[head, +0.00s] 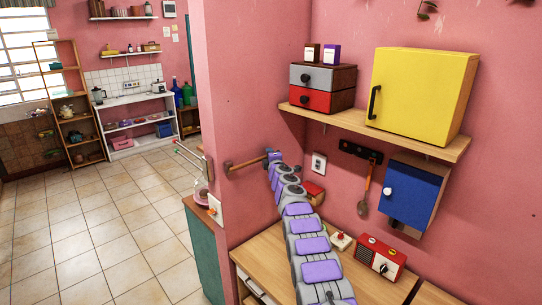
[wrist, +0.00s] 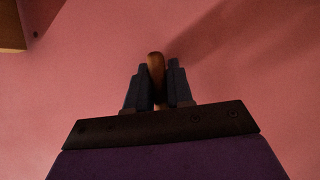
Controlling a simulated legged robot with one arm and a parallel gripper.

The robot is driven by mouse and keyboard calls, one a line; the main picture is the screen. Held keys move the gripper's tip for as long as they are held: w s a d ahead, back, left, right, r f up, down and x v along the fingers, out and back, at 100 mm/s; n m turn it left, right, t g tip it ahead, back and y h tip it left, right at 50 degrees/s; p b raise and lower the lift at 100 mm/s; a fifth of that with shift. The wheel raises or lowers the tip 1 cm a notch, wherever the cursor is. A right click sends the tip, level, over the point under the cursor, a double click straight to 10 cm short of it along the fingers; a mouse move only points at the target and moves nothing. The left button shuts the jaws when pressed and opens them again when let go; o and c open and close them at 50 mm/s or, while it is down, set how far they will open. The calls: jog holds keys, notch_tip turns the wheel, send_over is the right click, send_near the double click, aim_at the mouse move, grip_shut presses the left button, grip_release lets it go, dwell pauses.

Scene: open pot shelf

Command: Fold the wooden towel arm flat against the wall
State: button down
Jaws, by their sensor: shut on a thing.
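The wooden towel arm (head: 246,163) is a brown rod on the pink wall left of the shelf corner. Its dark left end (head: 228,168) lies near the wall's outer edge, and its right end reaches my gripper (head: 273,155). In the wrist view, my gripper (wrist: 157,72) has its two dark fingers closed around the rod, whose rounded brown end (wrist: 156,58) shows between the tips. The wall fills the space behind it. From these views I cannot tell the exact angle between rod and wall. The part inside the fingers is hidden.
A wooden shelf (head: 370,125) with a yellow cabinet (head: 420,88) and a drawer box (head: 320,88) hangs to the right. Below are a blue cabinet (head: 412,192), a hanging spoon (head: 365,190) and a red radio (head: 380,258) on the counter (head: 255,257). Open tiled floor lies left.

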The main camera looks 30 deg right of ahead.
jog(key=shift+a+f, duration=0.1)
jog(key=shift+f, duration=0.25)
jog(key=c, duration=1.2)
grip_release()
jog(key=shift+w, duration=0.2)
jog(key=shift+o, duration=0.6)
jog(key=shift+r, duration=0.15)
jog(key=shift+s, duration=0.15)
